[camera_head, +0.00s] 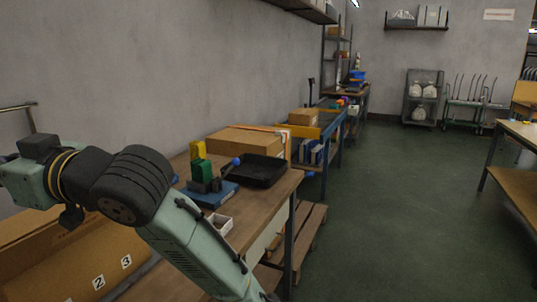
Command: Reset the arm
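My arm rises from the bottom middle and bends at a large black joint toward the left edge. Its far teal section, with a black box on top, reaches the left edge of the picture. My gripper's fingers cannot be made out; the end of the arm seems to lie beyond the left edge or to be hidden. I cannot tell whether it holds anything.
A wooden workbench (255,211) runs below and behind my arm. It bears a blue-based fixture (207,194) with green and yellow blocks, a black tray (258,171), a small white box (220,224) and a cardboard box (240,141). Numbered cardboard (110,262) stands lower left. The green floor (400,220) is clear.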

